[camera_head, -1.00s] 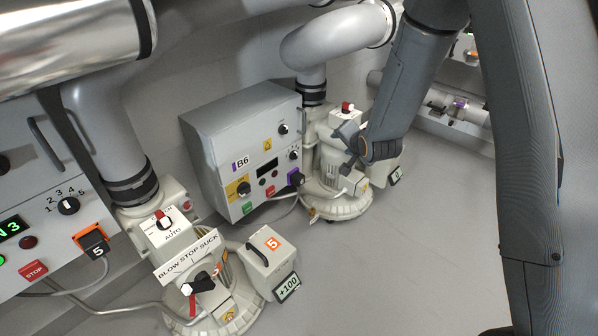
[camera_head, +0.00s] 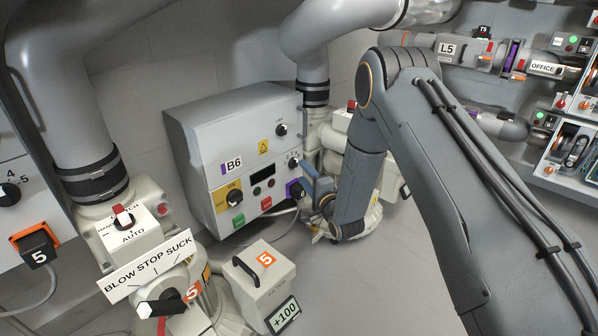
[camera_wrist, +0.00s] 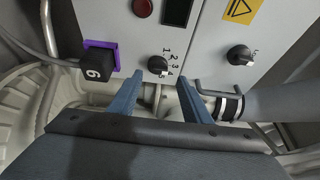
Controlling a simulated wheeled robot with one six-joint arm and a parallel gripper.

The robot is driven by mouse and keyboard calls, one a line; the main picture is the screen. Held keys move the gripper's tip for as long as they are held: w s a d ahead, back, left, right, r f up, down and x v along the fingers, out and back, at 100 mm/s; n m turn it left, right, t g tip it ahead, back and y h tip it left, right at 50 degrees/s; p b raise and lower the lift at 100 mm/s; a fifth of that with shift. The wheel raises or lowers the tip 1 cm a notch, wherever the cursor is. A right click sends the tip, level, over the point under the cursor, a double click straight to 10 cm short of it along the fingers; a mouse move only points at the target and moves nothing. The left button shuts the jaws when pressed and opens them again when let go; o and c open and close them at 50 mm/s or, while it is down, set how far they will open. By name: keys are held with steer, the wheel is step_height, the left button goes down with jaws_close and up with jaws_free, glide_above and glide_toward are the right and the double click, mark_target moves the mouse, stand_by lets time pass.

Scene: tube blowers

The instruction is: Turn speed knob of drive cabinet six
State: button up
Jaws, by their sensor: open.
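The grey drive cabinet marked B6 (camera_head: 240,125) stands against the back wall in the head view. Its speed knob (camera_head: 293,163) is a small black knob on the right of the front face. In the wrist view the speed knob (camera_wrist: 157,66) has the numbers 1 to 5 around its right side; its exact setting is hard to read. My gripper (camera_head: 309,182) is open and empty, in front of the cabinet's lower right. In the wrist view the blue fingers (camera_wrist: 160,84) point at the panel, with the knob just beyond and between their tips, apparently untouched.
A black plug marked 6 (camera_wrist: 95,73) in a purple socket sits left of the speed knob. Another black knob (camera_wrist: 240,55) is to its right in the wrist view. A blower with a BLOW STOP SUCK plate (camera_head: 146,262) stands in front left. A pipe (camera_wrist: 280,103) runs at right.

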mark_target(297, 164)
steer(key=shift+b+x, duration=1.05)
steer(key=shift+x, duration=1.7)
steer(key=c, duration=0.8)
